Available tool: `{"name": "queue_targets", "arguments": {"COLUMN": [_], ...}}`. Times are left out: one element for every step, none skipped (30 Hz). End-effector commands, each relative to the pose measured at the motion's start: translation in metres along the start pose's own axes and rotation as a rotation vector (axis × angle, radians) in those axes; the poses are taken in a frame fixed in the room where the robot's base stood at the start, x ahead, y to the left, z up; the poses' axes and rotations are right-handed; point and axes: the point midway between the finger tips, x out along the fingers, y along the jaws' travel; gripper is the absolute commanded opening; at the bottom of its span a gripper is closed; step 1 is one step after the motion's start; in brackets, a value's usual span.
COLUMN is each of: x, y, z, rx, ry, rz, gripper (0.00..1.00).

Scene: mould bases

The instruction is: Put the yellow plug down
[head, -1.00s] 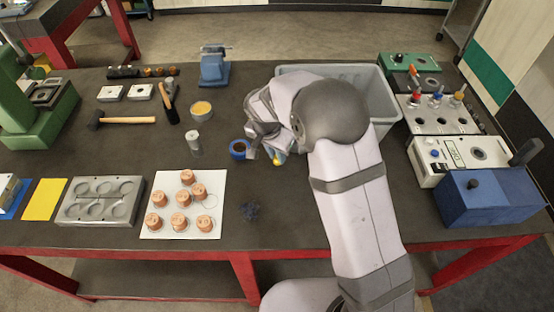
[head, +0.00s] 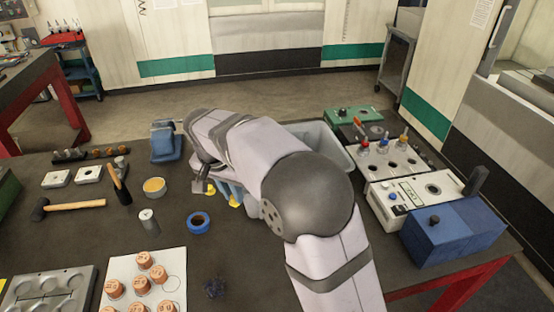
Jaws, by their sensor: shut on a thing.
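My gripper (head: 205,187) is behind my arm's wrist, over the dark bench in front of the grey bin, and mostly hidden. It is shut on the yellow plug (head: 211,188), of which only a small yellow part shows beside a finger. Another yellow bit (head: 235,202) shows just to the right, beside light blue parts; I cannot tell whether it belongs to the same thing. I cannot tell whether the plug touches the bench.
A blue tape roll (head: 199,222) lies just in front of my gripper. A yellow-filled tin (head: 154,186) and a metal cylinder (head: 149,221) stand to the left. The grey bin (head: 335,150) is behind my arm. A panel with coloured plugs (head: 400,165) stands at right.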

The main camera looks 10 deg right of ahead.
Motion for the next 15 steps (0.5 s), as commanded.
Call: {"name": "queue_targets", "arguments": {"x": [-0.013, -0.021, -0.031, -0.038, -0.045, -0.049, -0.045, -0.044, -0.042, -0.041, -0.04, -0.038, -0.036, -0.035, -0.033], "y": [-0.001, -0.001, -0.001, -0.001, -0.001, 0.0, 0.001, 0.001, 0.0, 0.0, 0.0, 0.001, 0.001, 0.002, 0.003], "z": [-0.005, -0.007, -0.009, -0.011, -0.013, -0.017, -0.022, -0.027, -0.034, -0.039, -0.044, -0.052, -0.057, -0.064, -0.072], "rx": [0.002, 0.003, 0.002, 0.002, 0.002, -0.006, -0.026, -0.046, -0.074, -0.094, -0.117, -0.146, -0.171, -0.196, -0.232], "ry": [0.004, 0.004, 0.004, 0.004, 0.003, 0.001, -0.002, -0.001, 0.0, 0.0, 0.0, 0.0, 0.0, 0.0, 0.0], "rz": [-0.006, -0.006, -0.006, -0.006, -0.006, -0.005, -0.007, -0.013, -0.021, -0.026, -0.033, -0.042, -0.048, -0.055, -0.066], "gripper": [0.0, 0.0, 0.0, 0.0, 0.0, 0.0, 0.0, 0.0, 0.0, 0.0, 0.0, 0.0, 0.0, 0.0, 0.0]}}
